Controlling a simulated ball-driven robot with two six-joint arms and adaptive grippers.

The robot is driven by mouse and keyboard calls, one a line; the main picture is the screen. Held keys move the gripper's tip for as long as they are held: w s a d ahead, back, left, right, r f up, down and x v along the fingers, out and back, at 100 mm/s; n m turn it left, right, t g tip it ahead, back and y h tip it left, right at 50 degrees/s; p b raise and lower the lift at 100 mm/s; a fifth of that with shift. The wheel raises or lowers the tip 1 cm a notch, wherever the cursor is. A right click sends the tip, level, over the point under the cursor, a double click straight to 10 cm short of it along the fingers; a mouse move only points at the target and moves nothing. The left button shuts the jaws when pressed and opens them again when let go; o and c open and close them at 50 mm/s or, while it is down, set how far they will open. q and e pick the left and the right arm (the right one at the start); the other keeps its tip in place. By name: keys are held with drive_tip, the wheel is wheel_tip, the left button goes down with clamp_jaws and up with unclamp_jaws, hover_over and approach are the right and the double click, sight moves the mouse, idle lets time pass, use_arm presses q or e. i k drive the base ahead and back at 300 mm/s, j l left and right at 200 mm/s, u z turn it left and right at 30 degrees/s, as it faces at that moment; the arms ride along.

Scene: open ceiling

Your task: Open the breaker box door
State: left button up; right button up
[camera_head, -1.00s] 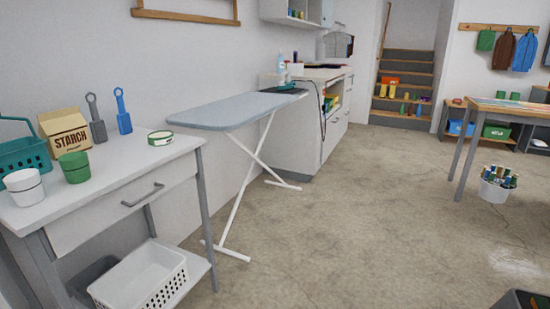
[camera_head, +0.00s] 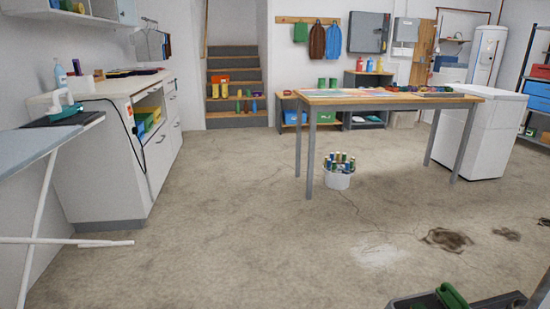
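A dark grey metal box, which looks like the breaker box (camera_head: 368,32), is mounted on the far back wall, right of the coat hooks. Its front looks shut, with a small dark latch or handle at the right side that is too small to make out well. A smaller light grey box (camera_head: 406,30) hangs just right of it, with conduit around it. Neither of my grippers shows in the head view.
A work table (camera_head: 390,98) with a bucket of bottles (camera_head: 339,172) by it stands before the back wall. A white chest (camera_head: 478,130) is at right, an ironing board (camera_head: 30,147) at left. A dark object with green is at bottom right.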

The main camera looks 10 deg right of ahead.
sight(408, 29)
drive_tip(key=i, duration=2.45)
drive_tip(key=i+z, duration=0.1)
drive_tip(key=i, duration=2.4)
drive_tip(key=i+j, duration=0.15)
drive_tip(key=i, duration=1.05)
drive_tip(key=i+j+z, duration=0.1)
drive_tip(key=i, duration=1.15)
drive_tip(key=i+l+z, duration=0.1)
drive_tip(key=i+z, duration=0.85)
drive_tip(key=i+j+z, duration=0.35)
drive_tip(key=i+z, duration=0.15)
drive_tip(key=i+l+z, duration=0.15)
drive_tip(key=i+z, duration=1)
drive_tip(key=i+u, duration=0.2)
drive_tip(key=i, duration=0.5)
drive_tip(key=i+u, duration=0.15)
drive_tip(key=i, duration=0.55)
drive_tip(key=i+l+u, duration=0.2)
drive_tip(key=i, duration=0.5)
drive_tip(key=i+u, duration=0.25)
drive_tip(key=i, duration=0.6)
drive_tip(key=i+l+u, duration=0.15)
drive_tip(key=u, duration=0.25)
drive_tip(key=i+l+u, duration=0.2)
drive_tip(key=u, duration=0.2)
